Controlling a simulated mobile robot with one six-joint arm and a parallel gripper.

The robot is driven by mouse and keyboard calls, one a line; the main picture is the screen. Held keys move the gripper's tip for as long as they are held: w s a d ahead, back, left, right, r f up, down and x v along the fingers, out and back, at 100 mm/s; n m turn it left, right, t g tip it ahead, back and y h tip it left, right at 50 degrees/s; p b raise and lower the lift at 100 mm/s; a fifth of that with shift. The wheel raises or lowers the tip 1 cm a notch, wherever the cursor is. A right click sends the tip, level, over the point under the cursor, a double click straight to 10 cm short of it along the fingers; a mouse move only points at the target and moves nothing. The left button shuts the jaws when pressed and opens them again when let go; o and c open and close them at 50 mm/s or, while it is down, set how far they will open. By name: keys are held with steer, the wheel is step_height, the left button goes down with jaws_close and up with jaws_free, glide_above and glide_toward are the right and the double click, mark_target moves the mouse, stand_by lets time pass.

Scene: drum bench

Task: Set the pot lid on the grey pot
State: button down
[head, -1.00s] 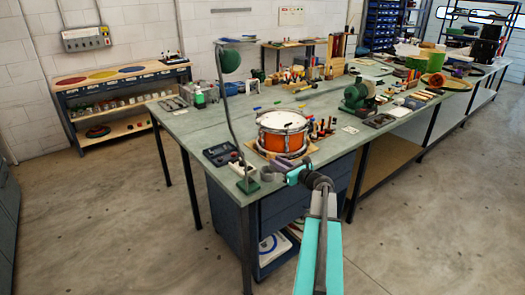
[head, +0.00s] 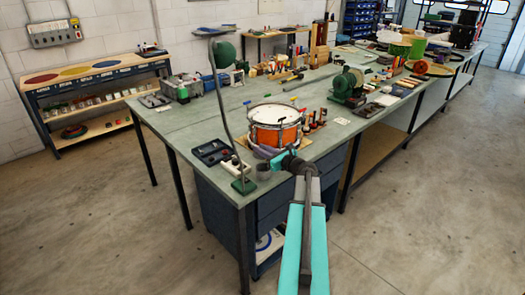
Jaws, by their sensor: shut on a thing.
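My gripper (head: 279,160) reaches over the near edge of the bench, in front of the orange drum. It is shut on a flat grey-lilac thing (head: 262,150), which looks like the pot lid. The lid is seen nearly edge-on, and the jaws and wrist hide part of it. A small grey pot (head: 264,170) stands near the bench's front edge, just below and left of the gripper in the picture. The lid appears above and apart from the pot; the exact gap cannot be told.
The orange drum (head: 275,127) stands close behind the gripper. A dark tray (head: 211,152) lies further left. Small bottles (head: 313,122) stand right of the drum. The bench's left middle is fairly clear.

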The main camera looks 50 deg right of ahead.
steer(key=shift+s+d+f, duration=0.1)
steer(key=shift+f, duration=0.05)
steer(key=shift+f+b, duration=0.5)
steer(key=shift+f, duration=0.15)
steer(key=shift+f+b, duration=1.3)
steer(key=shift+f, duration=0.85)
steer(key=shift+s+f+b, duration=0.1)
steer(key=shift+f+b, duration=0.4)
steer(key=shift+f, duration=0.1)
steer(key=c, duration=1.9)
jaws_free()
steer(key=shift+s, duration=0.1)
steer(key=shift+s+a+r, duration=0.1)
steer(key=shift+s+r, duration=0.1)
steer(key=shift+s, duration=1.6)
steer(key=shift+s+a+r, duration=0.1)
steer(key=shift+s+r, duration=0.05)
steer(key=shift+s, duration=1.7)
steer(key=shift+s+a+r, duration=0.1)
steer(key=shift+s+r, duration=0.1)
steer(key=shift+s, duration=1.6)
